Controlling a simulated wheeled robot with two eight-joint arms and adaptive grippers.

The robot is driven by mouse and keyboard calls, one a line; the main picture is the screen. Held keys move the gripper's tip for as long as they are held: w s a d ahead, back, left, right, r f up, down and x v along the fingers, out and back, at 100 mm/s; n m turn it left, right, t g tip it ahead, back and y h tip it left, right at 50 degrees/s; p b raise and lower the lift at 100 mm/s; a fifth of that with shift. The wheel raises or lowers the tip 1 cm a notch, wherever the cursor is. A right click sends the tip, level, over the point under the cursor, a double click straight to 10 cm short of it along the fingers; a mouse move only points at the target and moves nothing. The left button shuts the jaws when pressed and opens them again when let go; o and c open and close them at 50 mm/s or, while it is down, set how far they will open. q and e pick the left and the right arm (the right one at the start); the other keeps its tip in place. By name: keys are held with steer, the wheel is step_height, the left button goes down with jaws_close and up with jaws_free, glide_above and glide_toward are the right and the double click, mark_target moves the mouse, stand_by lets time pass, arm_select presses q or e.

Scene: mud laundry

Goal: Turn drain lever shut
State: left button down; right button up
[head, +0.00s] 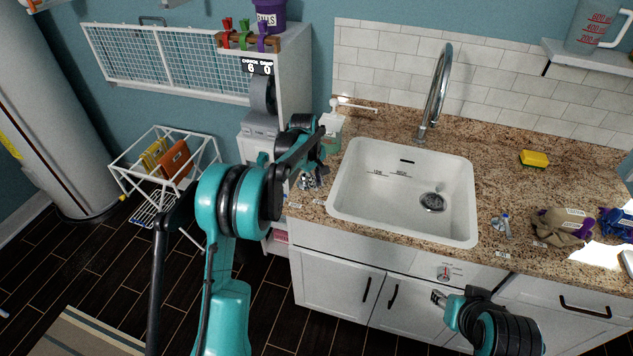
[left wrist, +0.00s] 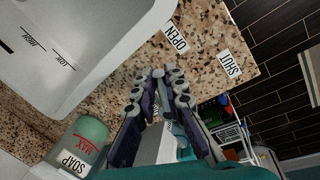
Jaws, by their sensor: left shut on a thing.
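My left gripper (head: 309,181) is at the left end of the granite counter, beside the sink (head: 375,195), pointing down. In the left wrist view its fingers (left wrist: 164,74) are close together, shut on the drain lever. The lever itself is mostly hidden between and beneath the fingers. A white OPEN label (left wrist: 175,38) and a white SHUT label (left wrist: 229,65) lie on the counter just beyond the fingertips, SHUT being nearer the counter's edge. The round drain (head: 432,202) is in the sink floor. My right gripper (head: 440,298) is low in front of the cabinet; its jaws are unclear.
A soap bottle (left wrist: 78,145) stands near the left gripper, by the sink. The tall faucet (head: 436,90) rises behind the basin. A yellow sponge (head: 534,158) and gloves (head: 563,226) lie on the right counter. A white rack (head: 165,165) stands left on the floor.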

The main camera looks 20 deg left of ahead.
arm_select(q)
steer(key=shift+s+a, duration=0.1)
steer(key=m, duration=0.1)
steer(key=s+a+m, duration=0.1)
steer(key=m, duration=0.1)
steer(key=shift+h, duration=0.3)
steer(key=m, duration=0.1)
steer(key=a+m, duration=0.1)
steer(key=shift+s+a+m+g, duration=0.1)
steer(key=shift+s+m+g, duration=0.2)
steer(key=shift+s+g, duration=0.1)
steer(key=a+m, duration=0.1)
steer(key=m, duration=0.2)
steer(key=shift+s+a+g+h, duration=0.3)
steer(key=shift+a, duration=0.1)
steer(key=shift+a+m+g+p, duration=0.2)
steer(key=shift+a+m, duration=0.2)
steer(key=shift+m, duration=0.45)
steer(key=shift+a+m+g+p, duration=0.15)
steer(key=shift+a+m, duration=0.25)
steer(key=shift+m, duration=0.45)
steer(key=c, duration=1.6)
jaws_free()
steer(key=shift+o, duration=0.2)
step_height(320, 180, up, 12)
steer(key=a, duration=0.2)
steer(key=shift+a, duration=0.2)
